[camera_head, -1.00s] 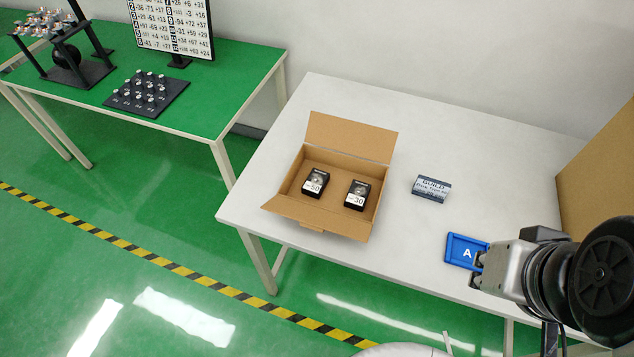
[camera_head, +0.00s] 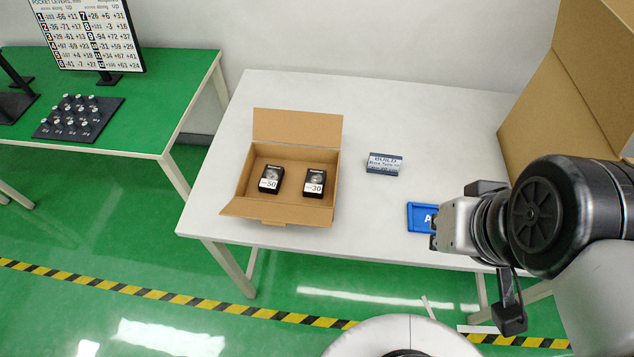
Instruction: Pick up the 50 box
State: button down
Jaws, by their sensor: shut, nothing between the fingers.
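The 50 box (camera_head: 271,178) is a small black box with a white label reading 50. It stands upright in the left part of an open cardboard carton (camera_head: 287,212) on the white table. A similar black box labelled 30 (camera_head: 314,183) stands to its right in the same carton, with a gap between them. My gripper (camera_head: 434,234) is at the right, over the table's front edge by the blue tray, well to the right of the carton. Its fingers are small here and partly hidden; it holds nothing.
A blue tray marked A (camera_head: 421,212) lies beside my gripper. A small sign block (camera_head: 384,163) stands on the white table (camera_head: 350,105) right of the carton. A large cardboard box (camera_head: 560,110) stands at the right. A green table (camera_head: 185,100) with a knobbed black board (camera_head: 78,118) is at the left.

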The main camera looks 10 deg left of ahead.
aim_at(271, 180)
jog(key=i+j+z, duration=0.2)
jog(key=j, duration=0.4)
jog(key=j+z, duration=0.15)
jog(key=j, duration=0.45)
jog(key=i+j+z, duration=0.2)
jog(key=j, duration=0.4)
jog(key=k, duration=0.1)
